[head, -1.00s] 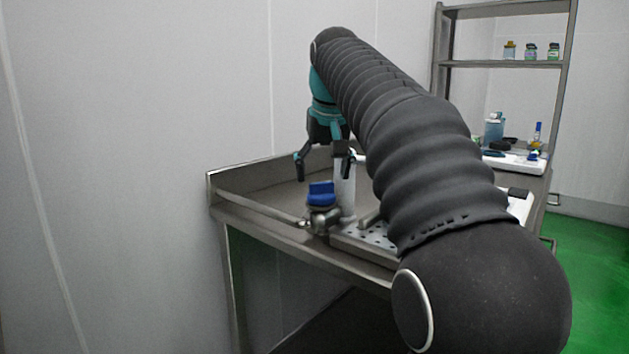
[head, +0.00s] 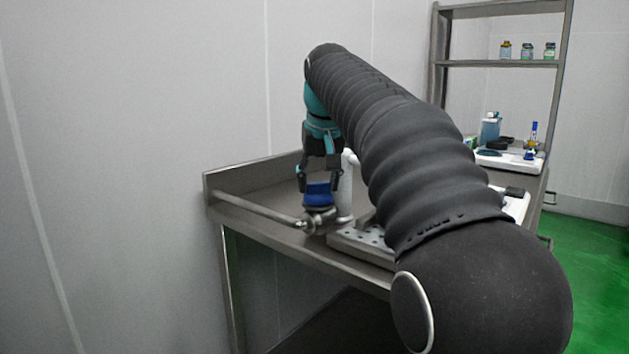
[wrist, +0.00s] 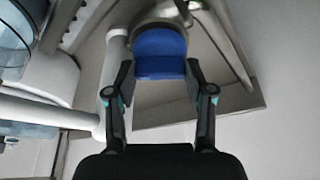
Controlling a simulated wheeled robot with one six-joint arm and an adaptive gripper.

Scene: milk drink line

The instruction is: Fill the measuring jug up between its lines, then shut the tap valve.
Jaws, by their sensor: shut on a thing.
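The tap valve has a blue handle (head: 318,194) on a metal body (head: 318,219) at the front edge of the steel table. My gripper (head: 319,183) is shut on the blue handle from above. In the wrist view, the blue handle (wrist: 160,54) sits between the two fingers of my gripper (wrist: 160,80). A clear vessel (wrist: 12,45), perhaps the measuring jug, is cut off at the upper left of the wrist view. Its lines and level cannot be read. In the head view my arm hides that area.
A perforated drip tray (head: 362,240) lies right of the valve, with a white upright pipe (head: 346,190) behind it. A metal pipe (head: 255,208) runs left from the valve. A shelf rack (head: 500,63) with small bottles stands at the back right.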

